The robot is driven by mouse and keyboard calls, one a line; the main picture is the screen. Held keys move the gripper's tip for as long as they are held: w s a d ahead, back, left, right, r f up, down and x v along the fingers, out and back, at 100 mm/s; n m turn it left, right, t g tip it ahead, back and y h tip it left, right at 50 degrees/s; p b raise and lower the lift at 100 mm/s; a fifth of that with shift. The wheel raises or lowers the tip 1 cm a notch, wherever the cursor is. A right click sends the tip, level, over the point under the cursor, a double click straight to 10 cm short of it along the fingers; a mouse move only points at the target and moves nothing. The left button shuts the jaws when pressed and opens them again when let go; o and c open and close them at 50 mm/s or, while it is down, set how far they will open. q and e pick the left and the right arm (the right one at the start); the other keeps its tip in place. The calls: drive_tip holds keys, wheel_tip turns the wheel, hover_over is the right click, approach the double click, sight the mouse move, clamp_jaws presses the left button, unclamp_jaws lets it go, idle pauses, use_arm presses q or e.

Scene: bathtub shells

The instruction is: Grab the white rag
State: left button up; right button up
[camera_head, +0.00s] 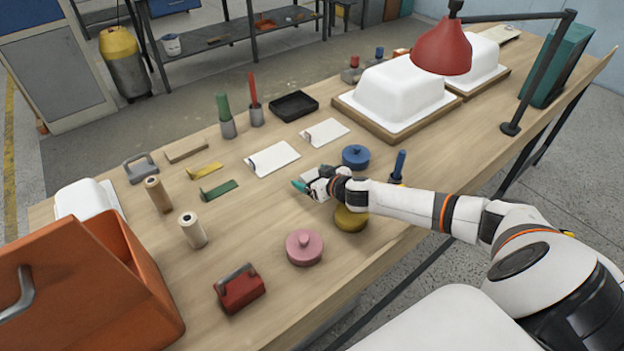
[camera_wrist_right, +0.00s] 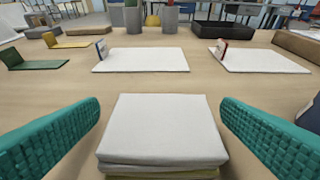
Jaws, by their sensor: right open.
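My right gripper (camera_head: 299,186) is open, with teal ridged fingers. In the right wrist view, one finger is to the left of the rag and one to the right, with a gap on each side. Nothing is held. In the head view the gripper is low over the table, and I cannot clearly tell the rag apart there. My left gripper is not in view.
Beyond the rag lie two white sheets (camera_head: 272,158) (camera_head: 324,132) and a black tray (camera_head: 293,106). Blue (camera_head: 355,156), yellow (camera_head: 350,219) and pink (camera_head: 304,250) lidded pots stand near my right arm. A red lamp (camera_head: 442,48) overhangs white tub shells. An orange toolbox (camera_head: 140,262) is at left.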

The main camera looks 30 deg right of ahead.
drive_tip(key=shift+w+f, duration=0.15)
drive_tip(key=shift+w, duration=0.15)
